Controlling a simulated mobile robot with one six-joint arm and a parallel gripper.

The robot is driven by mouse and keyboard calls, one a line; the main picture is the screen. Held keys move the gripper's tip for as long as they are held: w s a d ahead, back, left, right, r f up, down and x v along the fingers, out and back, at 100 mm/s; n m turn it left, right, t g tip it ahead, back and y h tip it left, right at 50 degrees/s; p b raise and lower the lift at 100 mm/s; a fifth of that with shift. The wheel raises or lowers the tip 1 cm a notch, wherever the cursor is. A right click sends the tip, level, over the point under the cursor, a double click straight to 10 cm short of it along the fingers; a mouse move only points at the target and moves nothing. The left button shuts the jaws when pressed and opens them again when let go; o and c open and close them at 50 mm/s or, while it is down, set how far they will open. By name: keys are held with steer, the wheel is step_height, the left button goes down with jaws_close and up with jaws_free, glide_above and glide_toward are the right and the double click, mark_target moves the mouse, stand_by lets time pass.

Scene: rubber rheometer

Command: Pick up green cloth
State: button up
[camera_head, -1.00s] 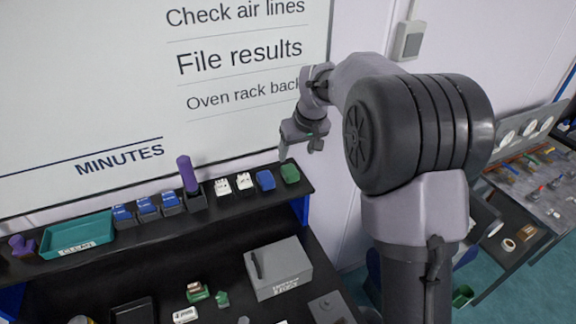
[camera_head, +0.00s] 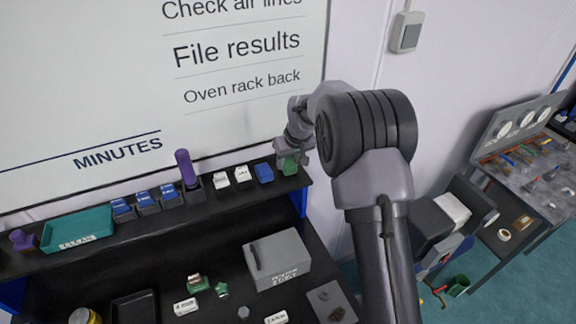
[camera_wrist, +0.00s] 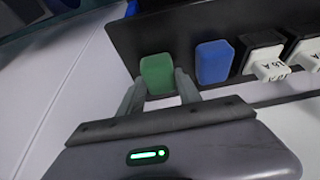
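The green cloth (camera_head: 290,166) is a small folded block at the right end of the black shelf. It also shows in the wrist view (camera_wrist: 156,70), left of the blue cloth (camera_wrist: 214,62). My gripper (camera_head: 288,157) is right at the green cloth and partly covers it in the head view. In the wrist view its two fingers (camera_wrist: 158,79) are spread, one on each side of the green cloth. I cannot tell whether either finger touches it.
On the shelf (camera_head: 225,200), left of the green cloth, are the blue cloth, white labelled pieces (camera_head: 242,174), a purple cylinder (camera_head: 187,167), blue items and a teal tray (camera_head: 76,245). A grey box (camera_head: 285,255) stands below. The wall is close behind.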

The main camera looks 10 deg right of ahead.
mark_target(287, 161)
steer(key=c, duration=0.6)
steer(key=shift+c, duration=0.2)
steer(key=shift+r, duration=0.4)
steer(key=v, duration=0.3)
steer(key=shift+a+b, duration=0.15)
steer(key=shift+b, duration=0.25)
steer(key=s+r+b, duration=0.1)
steer(key=s+b, duration=0.2)
steer(key=s, duration=1.2)
steer(key=shift+d+r, duration=0.2)
